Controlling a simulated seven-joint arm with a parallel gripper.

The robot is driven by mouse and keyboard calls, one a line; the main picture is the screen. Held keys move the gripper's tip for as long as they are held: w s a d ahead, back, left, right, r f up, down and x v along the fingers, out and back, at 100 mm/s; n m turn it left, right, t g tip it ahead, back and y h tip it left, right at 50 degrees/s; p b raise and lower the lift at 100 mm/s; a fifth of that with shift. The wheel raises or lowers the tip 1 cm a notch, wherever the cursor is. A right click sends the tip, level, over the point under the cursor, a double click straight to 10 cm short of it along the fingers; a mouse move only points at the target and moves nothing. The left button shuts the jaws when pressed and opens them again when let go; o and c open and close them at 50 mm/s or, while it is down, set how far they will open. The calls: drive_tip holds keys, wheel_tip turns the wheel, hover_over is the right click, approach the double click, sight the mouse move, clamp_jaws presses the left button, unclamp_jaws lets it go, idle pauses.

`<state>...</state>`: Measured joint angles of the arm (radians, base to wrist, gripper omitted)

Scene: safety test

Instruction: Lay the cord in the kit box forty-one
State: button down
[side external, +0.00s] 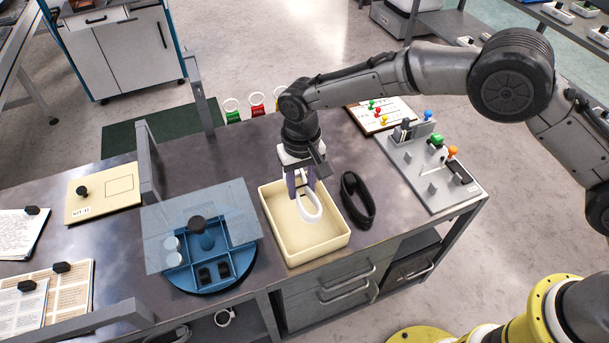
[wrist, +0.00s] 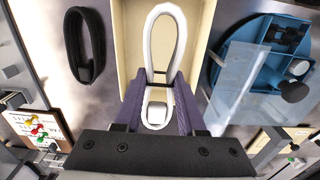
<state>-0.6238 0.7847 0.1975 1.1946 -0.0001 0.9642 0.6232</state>
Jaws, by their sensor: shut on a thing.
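The white cord (side external: 312,212) is a long coiled loop with a dark tie round it. My gripper (side external: 302,192) has purple fingers and is shut on the cord, pointing down over the cream open box (side external: 335,243). In the wrist view the cord (wrist: 178,48) hangs between the fingertips (wrist: 158,92), with its loop over the cream box (wrist: 128,65). I cannot tell whether it touches the box floor. A tan lid-like panel (side external: 120,190) with a black knob lies at the left; its small label seems to say kit and a number, hard to read.
A black coiled cord (side external: 368,207) lies right of the box. A round blue divided tray (side external: 250,238) with a clear cover (side external: 165,222) stands close on its left. A grey fixture board (side external: 425,180) with coloured knobs is at the right. A metal post (side external: 148,165) rises at the left.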

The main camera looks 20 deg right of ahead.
drive_tip(key=shift+f, duration=4.9)
drive_tip(key=shift+c, duration=2.1)
unclamp_jaws()
drive_tip(key=shift+r, duration=0.1)
drive_tip(key=shift+r, duration=5.1)
